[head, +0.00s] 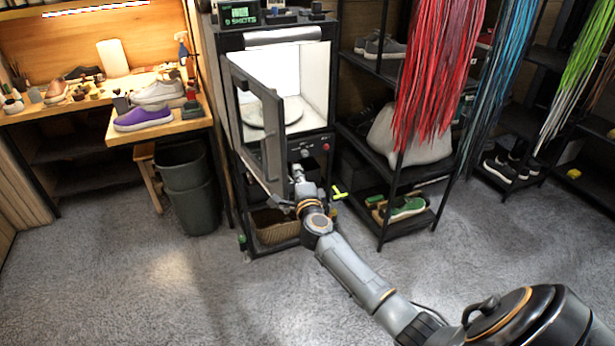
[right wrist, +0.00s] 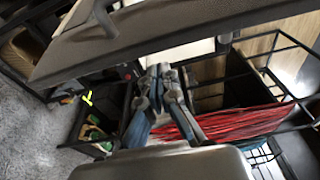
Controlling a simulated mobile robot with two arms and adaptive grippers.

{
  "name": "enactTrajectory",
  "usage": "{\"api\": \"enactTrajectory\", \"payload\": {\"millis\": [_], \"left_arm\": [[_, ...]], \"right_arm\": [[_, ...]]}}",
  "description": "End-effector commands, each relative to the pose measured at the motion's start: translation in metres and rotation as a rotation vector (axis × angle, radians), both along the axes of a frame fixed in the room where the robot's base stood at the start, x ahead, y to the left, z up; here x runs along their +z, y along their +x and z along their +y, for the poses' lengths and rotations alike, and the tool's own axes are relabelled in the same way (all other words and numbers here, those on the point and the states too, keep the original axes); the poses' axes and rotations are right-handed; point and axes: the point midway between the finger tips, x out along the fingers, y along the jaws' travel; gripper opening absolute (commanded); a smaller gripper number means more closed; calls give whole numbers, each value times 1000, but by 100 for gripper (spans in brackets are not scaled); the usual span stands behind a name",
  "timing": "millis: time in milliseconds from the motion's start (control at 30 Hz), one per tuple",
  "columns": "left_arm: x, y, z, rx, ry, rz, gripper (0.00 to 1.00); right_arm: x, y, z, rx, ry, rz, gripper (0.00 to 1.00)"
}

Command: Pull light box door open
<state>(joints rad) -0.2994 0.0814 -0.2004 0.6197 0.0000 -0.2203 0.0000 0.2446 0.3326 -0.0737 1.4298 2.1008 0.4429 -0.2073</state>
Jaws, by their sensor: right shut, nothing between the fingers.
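The light box (head: 305,72) stands in the middle of the head view, with a bright white interior and a round turntable (head: 262,112) inside. Its dark-framed door (head: 272,130) is swung partly open, toward the left side of the opening. My right gripper (head: 298,172) is shut and empty by the lower free edge of the door. In the right wrist view, my right gripper (right wrist: 160,72) points up to the grey door frame (right wrist: 180,25), which crosses the top. I cannot tell whether they touch. My left gripper is not in view.
A wooden bench (head: 196,124) with a purple sneaker (head: 143,118) and a dark bin (head: 187,190) stand left. A shelf rack (head: 395,180) with shoes and hanging red laces (head: 440,75) stands close right. A woven basket (head: 277,226) sits below the box. The front floor (head: 150,280) is clear.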

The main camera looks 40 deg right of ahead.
Motion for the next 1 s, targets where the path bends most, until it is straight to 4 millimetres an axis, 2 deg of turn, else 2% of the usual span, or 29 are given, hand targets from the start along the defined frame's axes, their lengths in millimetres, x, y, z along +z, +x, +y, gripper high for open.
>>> {"api": "enactTrajectory", "payload": {"millis": [133, 567, 667, 1000], "left_arm": [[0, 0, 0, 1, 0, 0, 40], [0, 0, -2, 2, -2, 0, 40], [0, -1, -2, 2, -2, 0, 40], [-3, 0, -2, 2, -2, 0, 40]], "right_arm": [[1, 1, 10, 0, 1, -1, 0], [0, 1, 16, -5, 2, -1, 0], [-1, 4, 30, -30, 5, -1, 0], [-1, 16, 109, -124, 3, 1, 0]]}}
